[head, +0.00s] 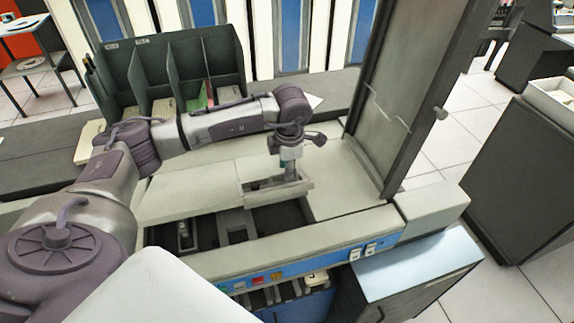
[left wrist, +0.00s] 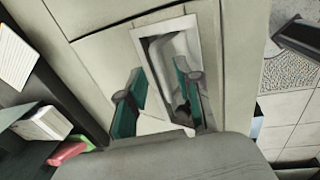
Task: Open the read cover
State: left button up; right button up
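The card machine's pale grey top has a dark open bay (head: 240,225) in its front part. I take the small pale rectangular piece (head: 278,194) at the bay's back right edge for the read cover; it looks raised. My left gripper (head: 287,180) points down at this piece. In the left wrist view, the two teal fingers (left wrist: 155,78) stand apart. One is over a framed rectangular recess (left wrist: 172,60), the other over the pale panel (left wrist: 100,52) to its left. I cannot tell whether they touch anything. My right gripper is not in view.
A tall grey panel (head: 395,90) stands at the machine's right back. A dark green divided rack (head: 165,75) with cards is behind my left arm. Coloured buttons (head: 258,280) line the blue front strip. A grey cabinet (head: 525,165) stands at the right, across open floor.

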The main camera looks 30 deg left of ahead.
pick_arm(q)
grip_shut()
jog(key=shift+w, duration=0.1)
